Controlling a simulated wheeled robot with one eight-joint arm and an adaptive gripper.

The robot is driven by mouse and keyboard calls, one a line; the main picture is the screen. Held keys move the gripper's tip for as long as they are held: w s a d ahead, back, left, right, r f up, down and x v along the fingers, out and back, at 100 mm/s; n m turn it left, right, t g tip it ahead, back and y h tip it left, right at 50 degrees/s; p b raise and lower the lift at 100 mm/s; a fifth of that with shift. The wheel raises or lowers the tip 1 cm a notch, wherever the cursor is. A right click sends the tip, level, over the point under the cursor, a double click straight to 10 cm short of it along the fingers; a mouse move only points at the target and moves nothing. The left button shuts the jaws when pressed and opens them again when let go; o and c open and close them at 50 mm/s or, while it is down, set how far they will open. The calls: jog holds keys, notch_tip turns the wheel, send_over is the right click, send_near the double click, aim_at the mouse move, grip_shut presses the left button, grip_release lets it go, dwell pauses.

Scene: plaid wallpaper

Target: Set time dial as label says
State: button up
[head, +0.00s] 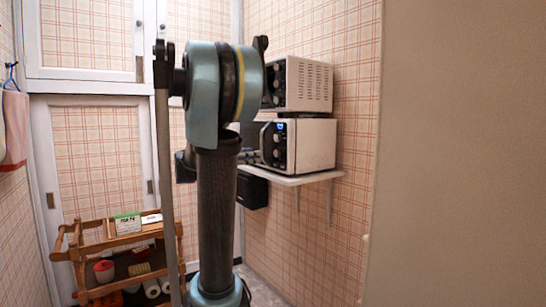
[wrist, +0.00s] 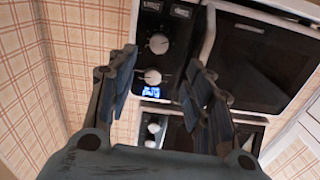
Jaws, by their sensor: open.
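The lower microwave (head: 312,145) stands on a wall shelf, its panel showing a small blue display. The wrist view seems inverted: its panel has the lit display (wrist: 151,91), one round pale dial (wrist: 153,77) near it and another dial (wrist: 158,43) farther off. I cannot read which is the time dial. My gripper (wrist: 162,75) is open and empty, its fingertips either side of the dial area; contact is not visible. In the head view my arm hides the gripper. A green-and-white card (head: 127,225) stands on the cart; its text is too small to read surely.
A second microwave (head: 308,84) sits on top of the lower one; its knobs (wrist: 153,127) show in the wrist view. A wooden cart (head: 75,250) holds rolls and jars at left. The shelf (head: 310,178) sticks out from the plaid wall. A beige surface fills the right.

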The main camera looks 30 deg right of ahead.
aim_at(275, 153)
jog(key=d, duration=1.1)
jog(key=shift+w, duration=0.4)
